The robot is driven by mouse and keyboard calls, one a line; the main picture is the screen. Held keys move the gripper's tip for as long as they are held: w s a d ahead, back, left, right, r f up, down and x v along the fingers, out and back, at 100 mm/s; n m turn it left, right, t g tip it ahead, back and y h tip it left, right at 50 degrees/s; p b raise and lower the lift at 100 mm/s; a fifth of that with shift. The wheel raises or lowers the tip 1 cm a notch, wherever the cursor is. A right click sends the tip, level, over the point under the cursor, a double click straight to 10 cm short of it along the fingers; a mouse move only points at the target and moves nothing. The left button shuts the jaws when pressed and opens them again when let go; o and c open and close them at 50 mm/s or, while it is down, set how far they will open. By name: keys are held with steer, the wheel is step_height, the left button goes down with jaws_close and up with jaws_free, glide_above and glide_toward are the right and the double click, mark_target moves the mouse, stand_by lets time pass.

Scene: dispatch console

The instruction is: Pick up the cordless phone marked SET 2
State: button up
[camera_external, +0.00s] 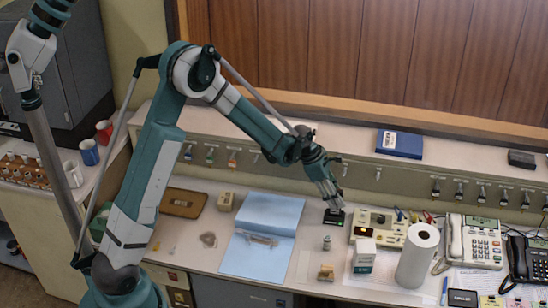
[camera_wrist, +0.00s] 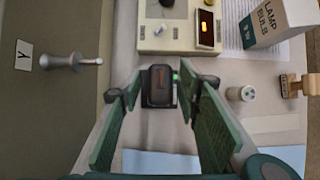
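A small dark handset (camera_wrist: 160,84) stands in a black base with a green light, in the middle of the wrist view. A reddish mark on it looks like a 1, but it is too small to read surely; I cannot see SET 2 on it. In the external view the dark handset and base (camera_external: 334,217) are on the counter, partly hidden by my gripper (camera_external: 331,197). My gripper (camera_wrist: 162,94) is open, its two green fingers spread on either side of the handset in the wrist view. I cannot tell whether they touch it.
A beige console (camera_external: 378,227) stands close to the right of the handset. A lamp bulb box (camera_external: 364,256), a white roll (camera_external: 417,256) and a small stamp (camera_external: 326,273) are nearer the front. A blue folder (camera_external: 262,238) lies left. Corded phones (camera_external: 477,242) stand far right.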

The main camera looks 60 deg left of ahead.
stand_by(0.5)
steer(key=c, duration=1.1)
steer(key=shift+r, duration=0.15)
steer(key=shift+r+p, duration=0.7)
steer(key=shift+r, duration=4.15)
